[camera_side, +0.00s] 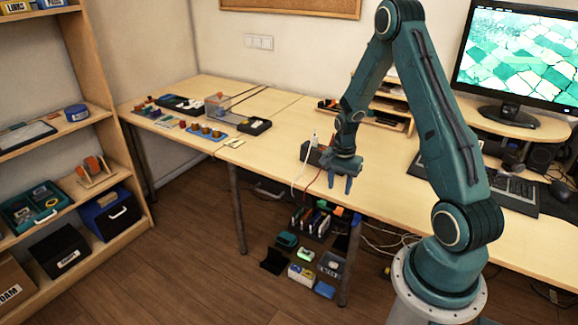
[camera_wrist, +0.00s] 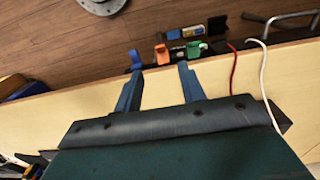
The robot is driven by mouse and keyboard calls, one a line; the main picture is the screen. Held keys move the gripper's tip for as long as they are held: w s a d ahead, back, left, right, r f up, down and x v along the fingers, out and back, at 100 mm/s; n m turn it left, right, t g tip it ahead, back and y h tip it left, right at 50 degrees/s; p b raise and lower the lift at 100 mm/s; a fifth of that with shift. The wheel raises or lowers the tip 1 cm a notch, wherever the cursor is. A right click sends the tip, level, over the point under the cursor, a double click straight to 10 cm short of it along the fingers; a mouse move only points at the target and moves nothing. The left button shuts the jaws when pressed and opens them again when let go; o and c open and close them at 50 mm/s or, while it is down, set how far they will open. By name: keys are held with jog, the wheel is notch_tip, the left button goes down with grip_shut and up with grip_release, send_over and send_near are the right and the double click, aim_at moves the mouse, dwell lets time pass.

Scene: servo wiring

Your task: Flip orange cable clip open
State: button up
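My gripper (camera_side: 340,187) is at the front edge of the desk in the side view, fingers pointing down. In the wrist view its two blue fingers (camera_wrist: 160,68) are apart with nothing between them. A small orange clip (camera_wrist: 162,53) shows just beyond the fingertips, past the desk edge, roughly in line with the gap. A blue clip (camera_wrist: 135,58) is on its left and a green clip (camera_wrist: 194,50) on its right. The fingers do not visibly touch the orange clip. Whether the clip is open or shut is too small to tell.
A red cable (camera_wrist: 233,65) and a white cable (camera_wrist: 263,75) run over the desk edge right of the clips. Bins and coloured items (camera_side: 318,220) stand below the desk.

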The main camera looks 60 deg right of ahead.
aim_at(337, 208)
jog(key=shift+f, duration=5.05)
grip_shut()
